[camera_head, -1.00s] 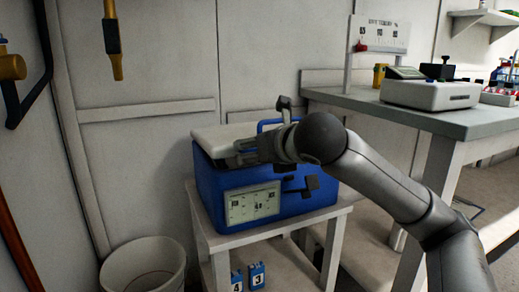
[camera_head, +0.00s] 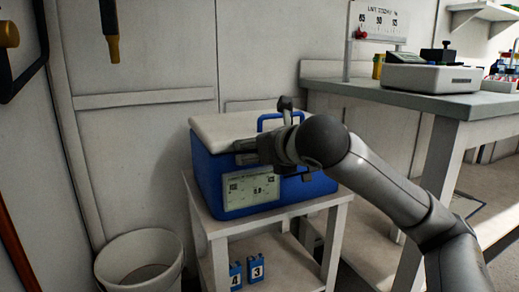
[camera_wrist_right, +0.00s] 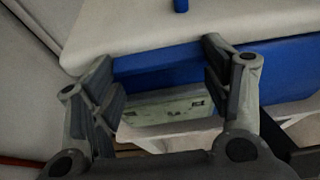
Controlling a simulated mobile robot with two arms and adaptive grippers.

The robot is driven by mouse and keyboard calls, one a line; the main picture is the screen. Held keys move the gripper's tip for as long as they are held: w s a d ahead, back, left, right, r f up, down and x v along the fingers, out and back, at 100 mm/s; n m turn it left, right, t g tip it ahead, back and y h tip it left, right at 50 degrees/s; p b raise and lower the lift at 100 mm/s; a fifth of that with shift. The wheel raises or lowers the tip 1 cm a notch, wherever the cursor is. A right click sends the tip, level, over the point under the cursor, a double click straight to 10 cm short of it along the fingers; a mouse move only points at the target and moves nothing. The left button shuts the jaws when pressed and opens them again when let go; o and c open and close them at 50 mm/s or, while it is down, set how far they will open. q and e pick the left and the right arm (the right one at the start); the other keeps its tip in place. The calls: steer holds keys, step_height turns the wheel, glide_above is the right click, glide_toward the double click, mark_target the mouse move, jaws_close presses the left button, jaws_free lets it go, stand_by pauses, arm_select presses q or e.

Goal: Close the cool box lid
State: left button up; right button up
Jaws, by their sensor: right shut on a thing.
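The blue cool box (camera_head: 208,180) stands on a small white table. Its white lid (camera_head: 222,127) lies level on top, with no clear gap along the visible front edge. A blue handle (camera_head: 270,118) stands up at the lid's back. My right gripper (camera_head: 243,152) is at the box's upper front edge, just below the lid rim, and hides part of the front. In the right wrist view the gripper's fingers (camera_wrist_right: 158,62) are spread at the lid (camera_wrist_right: 150,25) edge, with the blue front between them. The jaws are shut on the lid edge; the exact contact is hard to see. My left gripper is out of view.
The small white table (camera_head: 222,228) holds the box, with blue numbered blocks (camera_head: 256,270) on its lower shelf. A white bin (camera_head: 140,262) stands at the left. A grey-topped bench (camera_head: 410,105) with instruments is at the right. The wall is close behind.

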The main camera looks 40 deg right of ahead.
steer(key=shift+a+f+g, duration=0.15)
steer(key=shift+f+g, duration=0.15)
steer(key=shift+f, duration=0.5)
steer(key=o, duration=1.5)
steer(key=shift+d, duration=0.2)
steer(key=shift+c, duration=0.2)
steer(key=shift+r, duration=0.2)
steer(key=v, duration=1.2)
steer(key=shift+d+f, duration=0.1)
